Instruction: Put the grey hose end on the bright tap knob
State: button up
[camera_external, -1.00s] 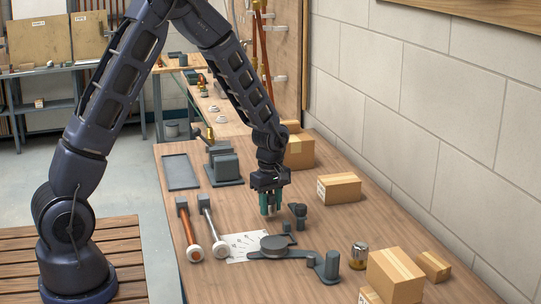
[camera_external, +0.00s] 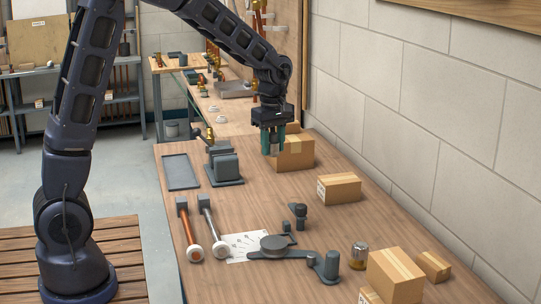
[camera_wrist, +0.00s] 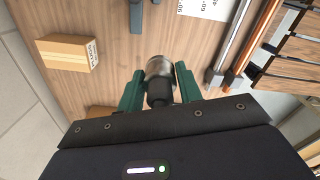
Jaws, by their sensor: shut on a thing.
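My gripper (camera_external: 273,151) is raised over the far part of the bench, beside a cardboard box. In the wrist view its green fingers (camera_wrist: 158,90) are shut on a dark grey cylindrical piece (camera_wrist: 158,97) with a shiny metallic end (camera_wrist: 159,67), which I take to be the grey hose end. In the external view the fingers mostly hide this piece. A bright silver and brass cylinder (camera_external: 359,256) stands upright at the near right. A brass fitting (camera_external: 210,134) shows at the grey vise (camera_external: 224,166). I cannot tell which is the tap knob.
Cardboard boxes (camera_external: 340,188) stand along the wall side. A grey curved bracket (camera_external: 300,256), a small grey fixture (camera_external: 298,213) and two long-handled tools (camera_external: 208,227) lie nearer. A flat grey tray (camera_external: 180,172) is at the left edge.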

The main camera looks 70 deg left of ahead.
jog(key=w+d+r, duration=0.2)
jog(key=w+d, duration=0.3)
jog(key=d, duration=0.2)
jog(key=w+d+r, duration=0.2)
jog(key=w+d, duration=0.3)
jog(key=d, duration=0.3)
notch_tip(320, 180, up, 2)
jog(key=m, duration=0.1)
send_over(361, 244)
notch_tip(361, 244, down, 19)
jog(key=shift+f, duration=0.15)
jog(key=o, duration=1)
jog(key=shift+f, duration=0.15)
